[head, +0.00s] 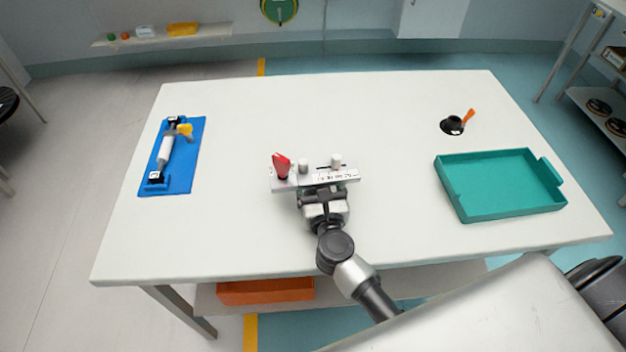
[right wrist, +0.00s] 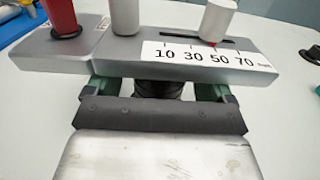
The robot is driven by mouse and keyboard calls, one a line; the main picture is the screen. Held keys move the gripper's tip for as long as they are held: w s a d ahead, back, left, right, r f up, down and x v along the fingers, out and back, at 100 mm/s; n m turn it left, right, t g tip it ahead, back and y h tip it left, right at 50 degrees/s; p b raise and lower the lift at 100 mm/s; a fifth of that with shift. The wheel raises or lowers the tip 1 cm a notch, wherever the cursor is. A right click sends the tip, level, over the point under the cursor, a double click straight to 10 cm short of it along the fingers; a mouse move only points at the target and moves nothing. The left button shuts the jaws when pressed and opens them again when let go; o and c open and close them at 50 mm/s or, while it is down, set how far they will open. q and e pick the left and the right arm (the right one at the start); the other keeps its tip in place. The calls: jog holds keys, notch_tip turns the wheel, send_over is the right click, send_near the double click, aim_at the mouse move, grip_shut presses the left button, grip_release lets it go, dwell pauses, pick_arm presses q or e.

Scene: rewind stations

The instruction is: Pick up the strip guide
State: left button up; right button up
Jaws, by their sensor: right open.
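The strip guide (head: 290,183) is a grey block with a red lever, two white posts and a scale marked 10 30 50 70. It is near the middle of the white table in the head view and fills the upper part of the right wrist view (right wrist: 60,50). My right gripper (head: 322,196) is at its near side. In the right wrist view the fingers (right wrist: 158,90) are apart, one on each side of a dark round part under the block. The finger ends are partly hidden by the block, so contact cannot be told. My left gripper is not in view.
A blue board (head: 184,172) with a white roller and yellow knob lies on the table's left. A teal tray (head: 505,207) is at the right, with a black piece with an orange lever (head: 453,125) behind it. The table (head: 225,235) is otherwise clear.

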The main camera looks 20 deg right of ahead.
jog(key=shift+w+d, duration=0.1)
jog(key=shift+w, duration=0.5)
jog(key=shift+s, duration=0.1)
jog(key=c, duration=1.2)
